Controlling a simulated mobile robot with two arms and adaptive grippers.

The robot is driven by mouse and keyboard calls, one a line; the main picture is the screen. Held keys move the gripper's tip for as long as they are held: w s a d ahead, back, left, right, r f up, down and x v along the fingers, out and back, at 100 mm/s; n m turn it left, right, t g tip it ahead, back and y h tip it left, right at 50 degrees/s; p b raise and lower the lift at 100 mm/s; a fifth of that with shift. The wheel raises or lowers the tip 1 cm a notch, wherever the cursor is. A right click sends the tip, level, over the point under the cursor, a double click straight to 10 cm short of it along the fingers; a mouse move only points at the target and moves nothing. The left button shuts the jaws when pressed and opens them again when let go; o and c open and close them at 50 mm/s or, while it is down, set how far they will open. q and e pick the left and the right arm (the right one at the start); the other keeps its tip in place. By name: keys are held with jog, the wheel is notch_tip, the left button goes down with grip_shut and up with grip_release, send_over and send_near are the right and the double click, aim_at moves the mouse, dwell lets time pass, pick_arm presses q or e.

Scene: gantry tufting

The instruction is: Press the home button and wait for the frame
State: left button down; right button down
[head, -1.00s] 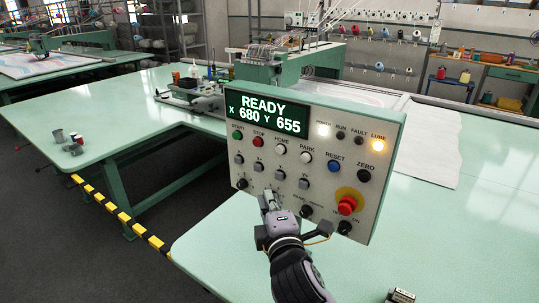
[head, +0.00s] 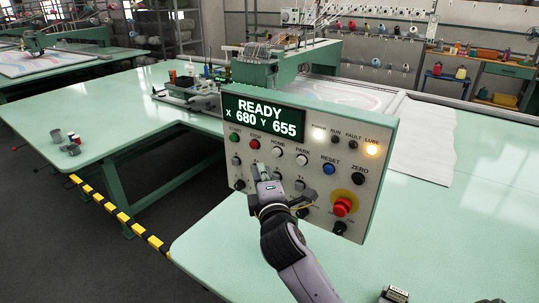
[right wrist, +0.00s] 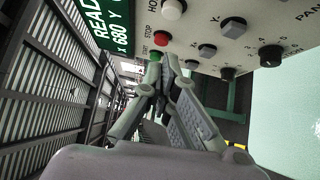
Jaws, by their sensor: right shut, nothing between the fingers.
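The home button (head: 277,152) is a white round button on the upright control panel (head: 318,150), under the display (head: 262,117), which reads READY, X 680 Y 655. It also shows at the top of the right wrist view (right wrist: 173,9). My right gripper (head: 262,172) is shut and empty in front of the panel, below and left of the home button, over the grey jog buttons. In the right wrist view its fingertips (right wrist: 168,68) appear near the green start button (right wrist: 155,57). I cannot tell if they touch the panel. My left gripper is out of view.
The red stop button (head: 255,144), white park button (head: 301,160) and red emergency stop (head: 342,206) are close by. The power and lube lamps (head: 372,150) glow. The green gantry (head: 272,68) stands behind the panel. The pale green table (head: 480,220) is mostly clear at right.

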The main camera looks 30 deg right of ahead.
aim_at(276, 152)
jog(key=w+d+p, duration=0.1)
jog(key=d, duration=0.1)
jog(key=w+d+p, duration=0.1)
jog(key=w+d, duration=0.1)
jog(key=shift+w+d+r, duration=0.1)
jog(key=shift+w+d, duration=0.05)
jog(key=shift+d, duration=0.15)
jog(key=shift+w, duration=0.1)
